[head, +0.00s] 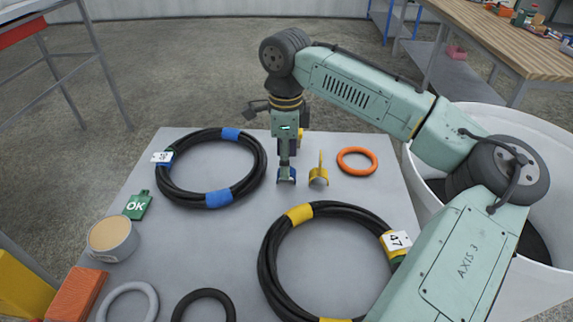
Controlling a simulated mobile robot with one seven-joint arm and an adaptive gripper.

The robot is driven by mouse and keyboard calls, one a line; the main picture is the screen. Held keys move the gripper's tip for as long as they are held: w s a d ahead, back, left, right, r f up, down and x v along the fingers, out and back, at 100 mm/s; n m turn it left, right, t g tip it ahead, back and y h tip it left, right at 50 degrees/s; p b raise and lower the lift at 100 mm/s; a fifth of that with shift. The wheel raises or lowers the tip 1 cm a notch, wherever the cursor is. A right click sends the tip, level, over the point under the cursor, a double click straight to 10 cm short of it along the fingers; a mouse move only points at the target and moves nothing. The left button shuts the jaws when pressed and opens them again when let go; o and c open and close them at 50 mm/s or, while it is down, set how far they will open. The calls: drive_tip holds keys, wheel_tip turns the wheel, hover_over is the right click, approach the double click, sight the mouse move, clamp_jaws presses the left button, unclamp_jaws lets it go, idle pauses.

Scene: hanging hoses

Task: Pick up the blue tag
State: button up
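A small blue tag (293,177) sits on the grey table near its far middle, left of a similar yellow tag (318,178). My gripper (285,164) points straight down right over the blue tag, and its fingertips overlap the tag's upper part in the head view. The fingers look narrow from here and partly hide the tag. I cannot tell whether they are around it, touching it or just above it, or whether they are open or shut. The tag appears to be at table level.
A coiled black hose with blue bands (218,198) lies left; one with yellow bands (300,213) lies in front. An orange ring (357,151) is right of the tags. A green OK tag (137,206) and round tin (112,238) are at left. A white bin (480,118) stands right.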

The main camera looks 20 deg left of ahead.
drive_tip(key=shift+f, duration=1.25)
drive_tip(key=shift+c, duration=0.5)
drive_tip(key=c, duration=0.9)
drive_tip(key=shift+r, duration=0.5)
drive_tip(key=shift+s+d+r+b, duration=0.15)
drive_tip(key=shift+s+r+b, duration=0.2)
drive_tip(key=shift+r, duration=0.25)
drive_tip(key=shift+s+d+r+b, duration=0.2)
drive_tip(key=shift+r+b, duration=0.2)
drive_tip(key=shift+r, duration=0.15)
drive_tip(key=s+d+b, duration=0.1)
drive_tip(key=s+d, duration=0.1)
drive_tip(key=s, duration=0.2)
drive_tip(key=s+d+r+b, duration=0.1)
drive_tip(key=s+d, duration=0.2)
drive_tip(key=s, duration=0.1)
drive_tip(key=s+d+b, duration=0.1)
drive_tip(key=s+d, duration=0.1)
drive_tip(key=s, duration=0.2)
drive_tip(key=shift+s+d+r, duration=0.3)
drive_tip(key=shift+s+r, duration=0.05)
